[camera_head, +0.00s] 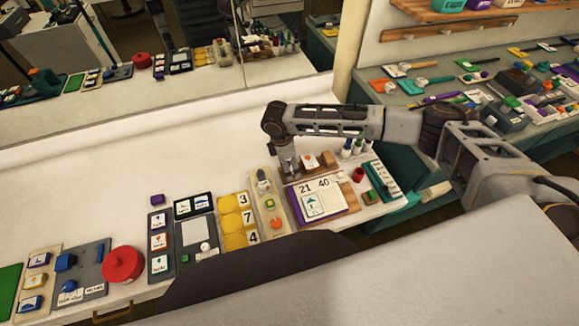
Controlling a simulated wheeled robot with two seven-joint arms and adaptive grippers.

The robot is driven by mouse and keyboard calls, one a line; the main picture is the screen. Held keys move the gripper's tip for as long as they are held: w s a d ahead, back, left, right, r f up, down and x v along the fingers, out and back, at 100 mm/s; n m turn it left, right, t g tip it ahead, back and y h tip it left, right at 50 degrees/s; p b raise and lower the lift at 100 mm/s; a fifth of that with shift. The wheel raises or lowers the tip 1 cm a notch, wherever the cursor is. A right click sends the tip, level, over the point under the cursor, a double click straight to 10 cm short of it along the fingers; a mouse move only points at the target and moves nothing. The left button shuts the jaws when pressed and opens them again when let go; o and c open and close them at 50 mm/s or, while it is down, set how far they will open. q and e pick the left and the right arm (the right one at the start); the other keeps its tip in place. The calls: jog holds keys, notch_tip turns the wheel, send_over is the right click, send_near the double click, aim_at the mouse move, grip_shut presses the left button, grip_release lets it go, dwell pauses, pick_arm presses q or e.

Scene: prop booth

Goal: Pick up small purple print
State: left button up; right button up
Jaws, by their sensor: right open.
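A small purple block (157,199) lies at the top of a dark card strip on the white counter (90,190); I cannot tell whether it is a print. A larger purple-edged board (327,213) lies to the right, with white cards marked 21 and 40 on it. My right arm reaches in from the right. My right gripper (288,172) points down above the back of the counter, just behind the purple-edged board, open, its fingertips small and hard to make out. It is well to the right of the small purple block. My left gripper is not in view.
A red round pot (123,264) stands front left. Yellow number tiles (236,222) and a beige board (268,206) lie in the middle. Small bottles (357,147) stand behind right. A mirror backs the counter. The counter's back left is clear.

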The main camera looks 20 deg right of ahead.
jog(key=shift+f, duration=0.15)
dwell(0.8)
jog(key=c, duration=0.8)
